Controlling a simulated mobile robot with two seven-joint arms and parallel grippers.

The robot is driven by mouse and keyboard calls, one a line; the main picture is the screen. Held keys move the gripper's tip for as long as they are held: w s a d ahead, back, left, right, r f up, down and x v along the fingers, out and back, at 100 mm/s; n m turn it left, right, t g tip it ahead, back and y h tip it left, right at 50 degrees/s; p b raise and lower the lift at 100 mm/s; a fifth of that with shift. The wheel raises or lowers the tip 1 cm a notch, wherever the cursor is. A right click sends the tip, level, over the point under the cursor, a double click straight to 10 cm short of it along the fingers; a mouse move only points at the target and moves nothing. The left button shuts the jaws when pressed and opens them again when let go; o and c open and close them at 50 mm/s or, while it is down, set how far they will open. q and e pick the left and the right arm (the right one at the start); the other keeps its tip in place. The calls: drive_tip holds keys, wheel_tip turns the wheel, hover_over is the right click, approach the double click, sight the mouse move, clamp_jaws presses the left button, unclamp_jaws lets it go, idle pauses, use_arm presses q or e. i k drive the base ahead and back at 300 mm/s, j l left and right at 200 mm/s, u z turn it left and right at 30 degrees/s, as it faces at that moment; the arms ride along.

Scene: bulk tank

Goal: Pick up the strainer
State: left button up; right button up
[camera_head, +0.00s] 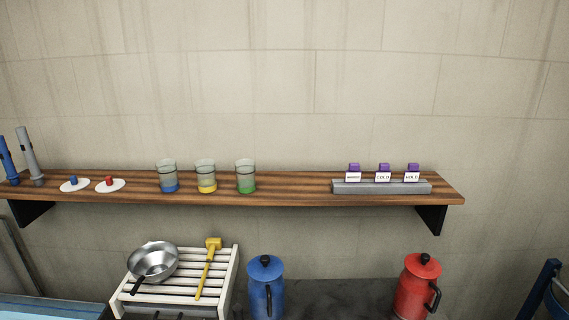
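A shiny metal bowl with a dark handle, which looks like the strainer (154,261), lies on the left part of a white slatted rack (228,270). Its handle points to the lower left, toward the rack's front. I cannot make out holes or mesh in it. A yellow long-handled tool with a block-shaped head (207,268) lies on the same rack, to the right of the bowl and apart from it. Neither of my grippers is in view.
A blue lidded can (265,290) stands right of the rack, and a red one (417,285) farther right. Above runs a wooden shelf (290,187) with several glasses, white discs, tubes and a grey block with purple-topped tags. Grey surface between the cans is clear.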

sight(153, 263)
drive_tip(key=z, duration=1.5)
drive_tip(key=u, duration=2.5)
drive_tip(key=i+j, duration=0.15)
drive_tip(key=j, duration=0.2)
drive_tip(key=i+j, duration=0.2)
drive_tip(key=j, duration=0.2)
drive_tip(key=i+j, duration=0.15)
drive_tip(key=j, duration=0.2)
drive_tip(key=u, duration=0.05)
